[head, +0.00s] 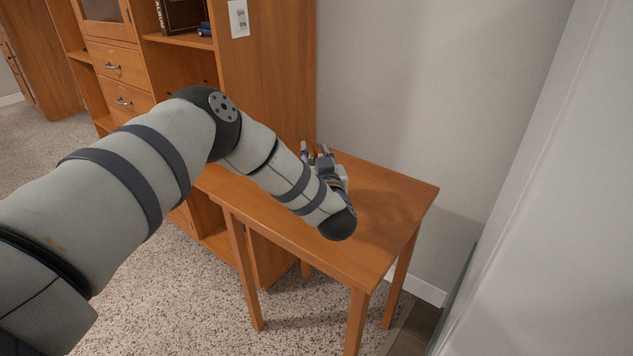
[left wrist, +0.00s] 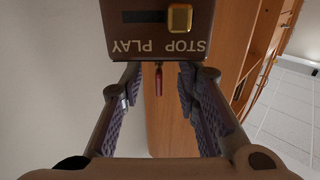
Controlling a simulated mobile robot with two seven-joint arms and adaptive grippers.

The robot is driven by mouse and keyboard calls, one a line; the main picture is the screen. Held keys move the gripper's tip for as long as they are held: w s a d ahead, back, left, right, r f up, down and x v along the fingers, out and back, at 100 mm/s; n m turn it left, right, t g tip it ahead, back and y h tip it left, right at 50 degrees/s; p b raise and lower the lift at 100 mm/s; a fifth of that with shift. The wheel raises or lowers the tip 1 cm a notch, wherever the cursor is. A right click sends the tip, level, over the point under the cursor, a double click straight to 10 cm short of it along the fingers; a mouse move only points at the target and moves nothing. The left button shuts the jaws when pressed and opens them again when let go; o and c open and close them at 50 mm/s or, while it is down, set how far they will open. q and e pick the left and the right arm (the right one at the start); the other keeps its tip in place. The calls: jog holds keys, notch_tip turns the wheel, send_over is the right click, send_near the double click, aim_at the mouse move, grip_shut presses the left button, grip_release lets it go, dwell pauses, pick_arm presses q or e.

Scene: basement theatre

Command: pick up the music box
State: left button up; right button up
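The music box (left wrist: 146,35) is a dark brown box at the top of the left wrist view. Its face has a black slot, a gold slider and upside-down STOP and PLAY lettering. In the head view my arm and hand hide it, and I cannot make it out for sure. My left gripper (head: 315,149) is low over the small table. In the left wrist view its fingers (left wrist: 160,80) stand apart, tips at the box's edge. The box is wider than the gap and hides the very tips; I cannot tell if they touch. My right gripper is not in view.
The wooden table (head: 395,195) has free room on its right side. A tall wooden bookcase (head: 265,80) stands close on the left, with a wall behind and a pale surface (head: 560,200) at right. A slim red item (left wrist: 158,75) shows between the fingers.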

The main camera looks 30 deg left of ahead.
pick_arm(q)
jog(key=shift+w+a+f, duration=0.15)
jog(key=shift+w+a, duration=0.3)
jog(key=shift+w, duration=0.1)
grip_shut()
